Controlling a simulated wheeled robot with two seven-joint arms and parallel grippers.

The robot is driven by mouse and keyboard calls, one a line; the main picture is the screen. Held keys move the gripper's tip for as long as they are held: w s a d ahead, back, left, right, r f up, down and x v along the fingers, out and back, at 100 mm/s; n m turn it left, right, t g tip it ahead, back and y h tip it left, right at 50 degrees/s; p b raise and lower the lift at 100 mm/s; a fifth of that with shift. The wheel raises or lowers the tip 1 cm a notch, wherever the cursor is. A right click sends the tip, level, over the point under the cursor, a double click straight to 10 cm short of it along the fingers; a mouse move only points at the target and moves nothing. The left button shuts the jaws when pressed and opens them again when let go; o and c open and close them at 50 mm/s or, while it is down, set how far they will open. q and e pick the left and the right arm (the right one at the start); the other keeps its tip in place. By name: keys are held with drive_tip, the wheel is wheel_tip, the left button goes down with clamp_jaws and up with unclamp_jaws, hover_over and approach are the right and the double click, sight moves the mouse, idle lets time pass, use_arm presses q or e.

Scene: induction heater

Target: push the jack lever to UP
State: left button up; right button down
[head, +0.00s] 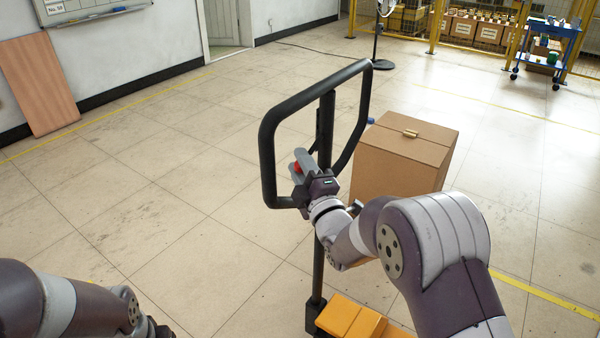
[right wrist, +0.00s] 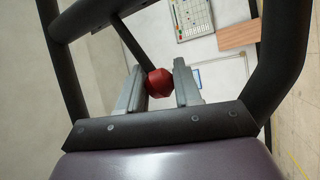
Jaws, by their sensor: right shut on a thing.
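The jack lever shows as a red knob (head: 297,167) inside the black loop handle (head: 268,150) of the pallet jack. My right gripper (head: 302,163) reaches in at the handle from the right, with its fingers at the knob. In the right wrist view the red knob (right wrist: 159,83) sits between the two grey fingers (right wrist: 158,90), and the gripper is shut on it. The lever's shaft is mostly hidden, and no UP mark is visible. My left arm (head: 75,305) shows at the lower left, but its gripper fingers cannot be made out.
The jack's orange base (head: 350,318) is below the handle. A closed cardboard box (head: 400,160) stands just right of the handle. A black fan stand (head: 380,62) and a blue cart (head: 545,50) are at the back. The floor left of the handle is clear.

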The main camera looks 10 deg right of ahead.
drive_tip(key=shift+f, duration=0.3)
drive_tip(key=c, duration=1.1)
unclamp_jaws()
drive_tip(key=o, duration=0.3)
drive_tip(key=shift+d+r, duration=0.1)
drive_tip(key=shift+s, duration=0.1)
drive_tip(key=b+v, duration=0.1)
drive_tip(key=v, duration=1.1)
drive_tip(key=shift+s, duration=0.25)
drive_tip(key=shift+d, duration=0.1)
